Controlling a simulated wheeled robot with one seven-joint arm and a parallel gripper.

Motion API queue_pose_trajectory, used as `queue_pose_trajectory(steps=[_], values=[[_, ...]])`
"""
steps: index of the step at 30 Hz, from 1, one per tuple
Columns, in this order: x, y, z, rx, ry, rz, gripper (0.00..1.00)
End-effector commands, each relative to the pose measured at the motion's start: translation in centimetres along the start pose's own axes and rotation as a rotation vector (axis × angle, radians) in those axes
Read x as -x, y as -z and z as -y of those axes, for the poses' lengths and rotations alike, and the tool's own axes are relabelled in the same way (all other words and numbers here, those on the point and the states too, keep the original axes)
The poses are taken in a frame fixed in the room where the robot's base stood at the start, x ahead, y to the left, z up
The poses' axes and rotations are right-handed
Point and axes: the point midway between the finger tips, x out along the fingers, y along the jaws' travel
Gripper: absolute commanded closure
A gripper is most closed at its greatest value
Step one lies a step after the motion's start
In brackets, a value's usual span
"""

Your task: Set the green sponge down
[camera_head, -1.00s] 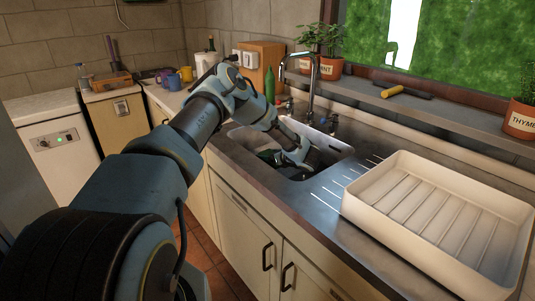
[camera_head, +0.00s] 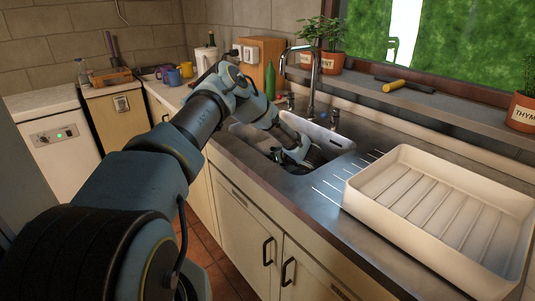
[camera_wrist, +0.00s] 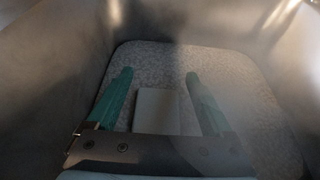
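My gripper (camera_wrist: 158,74) is down inside the sink basin (camera_wrist: 55,75), pointing at its floor. Its two teal-green fingers stand apart, so it is open. A pale, greyish block (camera_wrist: 157,109) lies between them, with a narrow gap on each side. It is the only sponge-like thing I see, but its colour does not read clearly as green. Its near end is hidden behind the gripper's body. In the head view my gripper (camera_head: 297,158) shows in the sink (camera_head: 334,141), with its fingertips and the block hidden.
A cream dish rack (camera_head: 440,210) stands on the counter right of the sink. The tap (camera_head: 314,75) rises behind the basin, with a green bottle (camera_head: 270,82) to its left. Steep basin walls surround my gripper. Ridged counter lies between sink and rack.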

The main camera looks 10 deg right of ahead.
Motion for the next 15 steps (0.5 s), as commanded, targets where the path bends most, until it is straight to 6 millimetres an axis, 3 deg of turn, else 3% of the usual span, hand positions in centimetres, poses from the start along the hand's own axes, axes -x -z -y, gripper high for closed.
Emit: queue_pose_trajectory(steps=[3, 15], values=[[0.00, -0.01, 0.00, 0.000, 0.000, 0.000, 0.00], [0.37, -0.92, 0.01, 0.000, 0.000, 0.000, 0.00]])
